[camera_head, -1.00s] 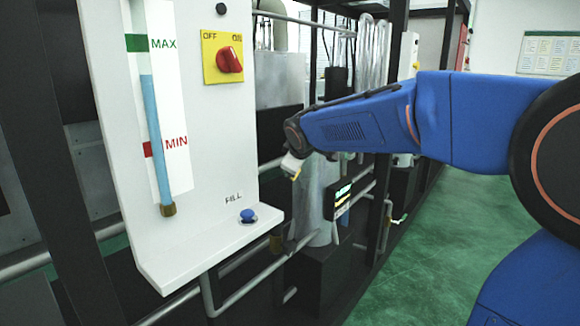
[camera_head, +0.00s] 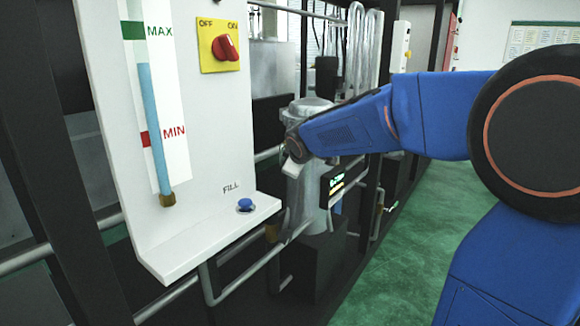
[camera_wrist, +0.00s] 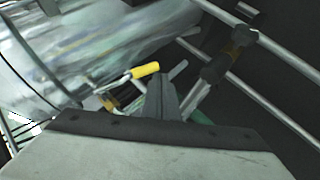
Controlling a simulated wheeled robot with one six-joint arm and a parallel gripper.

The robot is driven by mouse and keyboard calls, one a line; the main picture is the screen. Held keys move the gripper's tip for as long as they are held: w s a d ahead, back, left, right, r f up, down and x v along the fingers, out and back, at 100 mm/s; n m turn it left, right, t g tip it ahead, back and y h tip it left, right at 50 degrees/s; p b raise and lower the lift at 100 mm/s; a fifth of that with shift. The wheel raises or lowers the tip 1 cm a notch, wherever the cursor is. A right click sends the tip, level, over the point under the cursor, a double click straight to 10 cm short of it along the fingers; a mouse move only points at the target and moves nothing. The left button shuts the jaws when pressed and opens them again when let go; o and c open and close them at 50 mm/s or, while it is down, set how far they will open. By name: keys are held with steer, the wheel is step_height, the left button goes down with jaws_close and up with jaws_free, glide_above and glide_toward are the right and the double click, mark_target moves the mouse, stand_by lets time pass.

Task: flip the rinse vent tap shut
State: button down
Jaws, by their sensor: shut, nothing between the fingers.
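A tap lever with a yellow grip (camera_wrist: 145,70) shows in the wrist view, just left of my fingertips. Its thin metal arm runs down and left from the grip, in front of a shiny rounded metal body (camera_wrist: 95,45). My gripper (camera_wrist: 163,80) is shut and empty, its fingers pointing up the picture beside the grip; I cannot tell whether they touch it. In the head view my gripper (camera_head: 291,170) is a small pale end in front of a metal cylinder (camera_head: 310,110). The yellow grip cannot be made out there.
A white panel (camera_head: 205,120) with a gauge, red rotary switch (camera_head: 226,46) and blue FILL button (camera_head: 244,204) stands at left. A small lit display (camera_head: 337,180) is close right of my gripper. Metal pipes (camera_wrist: 270,62) cross the wrist view's right side. Green floor is clear at right.

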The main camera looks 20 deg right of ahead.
steer(key=shift+w+d+f, duration=0.6)
steer(key=shift+d+f, duration=0.2)
steer(key=shift+d, duration=0.05)
steer(key=shift+r, duration=0.1)
steer(key=v, duration=1.7)
steer(key=shift+s, duration=0.1)
